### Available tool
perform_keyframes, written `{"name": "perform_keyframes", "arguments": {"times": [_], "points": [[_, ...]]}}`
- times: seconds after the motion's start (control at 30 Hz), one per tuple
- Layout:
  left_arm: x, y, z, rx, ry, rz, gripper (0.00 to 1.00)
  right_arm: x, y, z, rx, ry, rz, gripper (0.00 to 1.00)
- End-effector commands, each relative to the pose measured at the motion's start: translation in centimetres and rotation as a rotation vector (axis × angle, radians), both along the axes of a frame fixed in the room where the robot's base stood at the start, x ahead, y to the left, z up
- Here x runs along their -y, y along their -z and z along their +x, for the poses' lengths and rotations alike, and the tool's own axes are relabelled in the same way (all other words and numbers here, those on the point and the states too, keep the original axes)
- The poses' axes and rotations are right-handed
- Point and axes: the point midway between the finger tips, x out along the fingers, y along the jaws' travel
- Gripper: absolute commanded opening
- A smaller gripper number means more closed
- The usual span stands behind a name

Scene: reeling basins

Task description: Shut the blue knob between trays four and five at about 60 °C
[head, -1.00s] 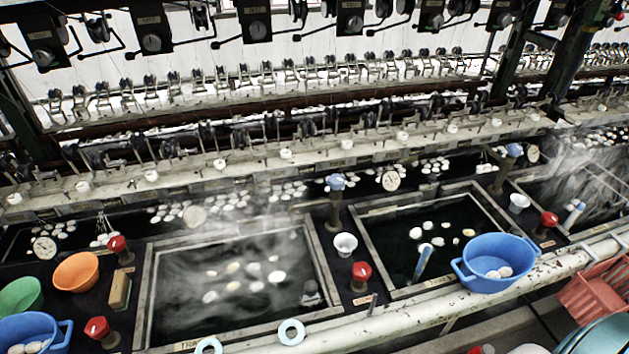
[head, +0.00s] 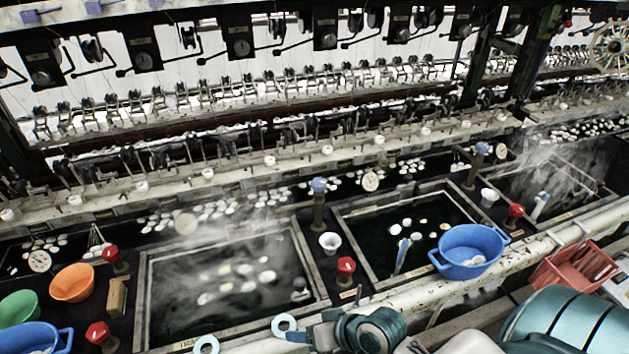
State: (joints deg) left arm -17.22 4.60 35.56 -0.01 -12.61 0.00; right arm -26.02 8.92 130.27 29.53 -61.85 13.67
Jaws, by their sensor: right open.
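One blue knob (head: 319,185) tops an upright post between the steaming tray (head: 226,323) and the clearer dark tray (head: 350,222) to its right. Another blue knob (head: 482,149) stands further right, between the clearer tray and a steaming tray at the right. Tray numbers are not readable, so I cannot tell which knob is between four and five. A round dial (head: 370,181) is right of the first knob; its reading is too small to make out. My right gripper (head: 308,328) is open and empty at the bottom, below and apart from the first knob. My left gripper is out of view.
Red knobs (head: 345,265) stand near the tray corners. A white cup (head: 330,242) is below the first blue knob. A blue basin (head: 468,252) sits on the front rail (head: 420,288). Orange (head: 73,283) and green bowls are at left, a red crate (head: 575,264) at right.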

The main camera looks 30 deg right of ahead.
Motion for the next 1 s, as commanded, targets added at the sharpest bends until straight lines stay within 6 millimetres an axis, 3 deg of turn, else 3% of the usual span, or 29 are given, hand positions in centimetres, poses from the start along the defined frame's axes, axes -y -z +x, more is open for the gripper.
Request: {"name": "perform_keyframes", "arguments": {"times": [0.17, 0.27, 0.37, 0.53, 0.67, 0.8, 1.0], "points": [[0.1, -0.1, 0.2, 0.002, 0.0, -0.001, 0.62, -1.9, -4.2, 4.6, 0.116, 0.109, 0.367, 0.62], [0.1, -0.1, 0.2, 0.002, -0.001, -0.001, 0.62, -1.7, -7.5, 7.9, 0.171, 0.218, 0.672, 0.62], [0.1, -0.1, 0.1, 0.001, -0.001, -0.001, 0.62, -0.1, -10.6, 11.0, 0.203, 0.346, 0.989, 0.62], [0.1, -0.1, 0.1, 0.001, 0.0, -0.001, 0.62, 5.6, -14.1, 15.8, 0.209, 0.602, 1.524, 0.62], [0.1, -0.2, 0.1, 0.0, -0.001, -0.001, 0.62, 11.1, -14.4, 18.8, 0.182, 0.83, 1.914, 0.62], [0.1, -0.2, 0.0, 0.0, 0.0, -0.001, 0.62, 16.1, -12.8, 21.0, 0.139, 1.067, 2.244, 0.62], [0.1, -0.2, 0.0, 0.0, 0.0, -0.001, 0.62, 19.4, -10.5, 22.1, 0.097, 1.271, 2.476, 0.62]]}}
